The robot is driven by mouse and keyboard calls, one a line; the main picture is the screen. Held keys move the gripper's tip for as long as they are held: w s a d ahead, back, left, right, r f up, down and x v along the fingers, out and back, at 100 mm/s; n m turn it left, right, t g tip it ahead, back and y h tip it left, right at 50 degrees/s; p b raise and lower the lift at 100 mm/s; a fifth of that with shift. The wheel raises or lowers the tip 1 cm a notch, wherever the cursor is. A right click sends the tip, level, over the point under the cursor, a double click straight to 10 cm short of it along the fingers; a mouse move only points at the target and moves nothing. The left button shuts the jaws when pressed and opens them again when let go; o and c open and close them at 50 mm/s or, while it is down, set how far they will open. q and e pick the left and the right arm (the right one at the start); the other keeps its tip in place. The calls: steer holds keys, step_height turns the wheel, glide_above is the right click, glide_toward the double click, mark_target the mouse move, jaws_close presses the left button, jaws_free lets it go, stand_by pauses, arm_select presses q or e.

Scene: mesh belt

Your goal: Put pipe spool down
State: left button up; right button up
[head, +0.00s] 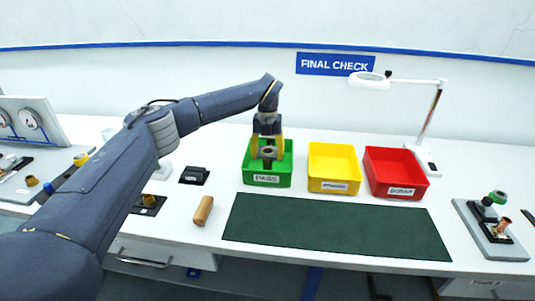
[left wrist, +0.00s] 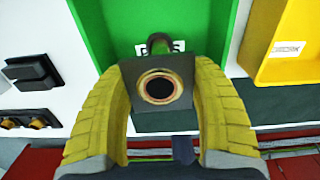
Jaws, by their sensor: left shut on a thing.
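My left gripper (head: 267,151) points down over the green bin labelled PASS (head: 256,181). In the left wrist view, its two yellow fingers (left wrist: 158,85) are shut on the pipe spool (left wrist: 135,76). The spool shows there as a dark grey square plate with a round copper-rimmed hole. A dark curved piece shows just beyond the plate; I cannot tell whether it belongs to the spool. In the head view the spool (head: 268,160) is small and dark between the fingertips, at the bin's opening. Whether it touches the bin floor cannot be told. My right gripper is not in view.
A yellow bin (head: 334,187) and a red bin labelled SCRAP (head: 403,193) stand to the right of the green one. A dark green mat (head: 335,228) lies empty in front. A wooden cylinder (head: 203,210) lies left of the mat. A white lamp (head: 425,125) stands behind the red bin.

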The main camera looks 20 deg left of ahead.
arm_select(q)
steer(key=shift+f, duration=0.1)
steer(key=o, duration=1.6)
step_height(320, 180, up, 12)
steer(key=shift+r, duration=0.15)
